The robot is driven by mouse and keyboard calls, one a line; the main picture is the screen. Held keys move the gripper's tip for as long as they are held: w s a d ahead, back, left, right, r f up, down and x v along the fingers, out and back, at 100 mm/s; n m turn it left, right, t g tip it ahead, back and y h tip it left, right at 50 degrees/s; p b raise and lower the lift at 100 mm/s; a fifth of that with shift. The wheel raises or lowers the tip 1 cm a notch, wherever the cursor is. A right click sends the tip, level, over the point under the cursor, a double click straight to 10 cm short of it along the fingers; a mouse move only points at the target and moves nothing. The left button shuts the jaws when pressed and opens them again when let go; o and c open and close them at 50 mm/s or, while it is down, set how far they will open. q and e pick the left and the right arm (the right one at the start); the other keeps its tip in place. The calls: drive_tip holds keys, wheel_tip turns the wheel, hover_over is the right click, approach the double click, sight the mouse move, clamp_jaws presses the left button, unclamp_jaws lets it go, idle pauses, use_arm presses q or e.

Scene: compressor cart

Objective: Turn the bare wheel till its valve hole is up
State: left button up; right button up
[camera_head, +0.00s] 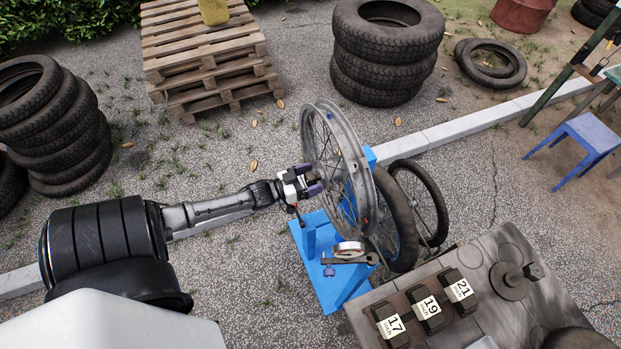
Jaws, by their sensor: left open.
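The bare wheel (324,140) is a grey metal rim with thin spokes and no tyre, standing upright on a blue stand (312,262). My left gripper (314,181) is open at the left side of the rim, its fingertips close to the spokes. I cannot tell whether they touch the wheel. A small red spot (364,220) shows at the lower right of the rim. I cannot make out the valve hole. My right gripper is not in view.
Wheels with dark tyres (432,200) stand close behind the rim. A grey bench (480,262) with blocks marked 17, 19 and 21 (461,290) is at lower right. Tyre stacks (385,75) and pallets (205,60) stand farther back.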

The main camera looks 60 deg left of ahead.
use_arm(q)
drive_tip(key=shift+c, duration=0.4)
drive_tip(key=c, duration=1.2)
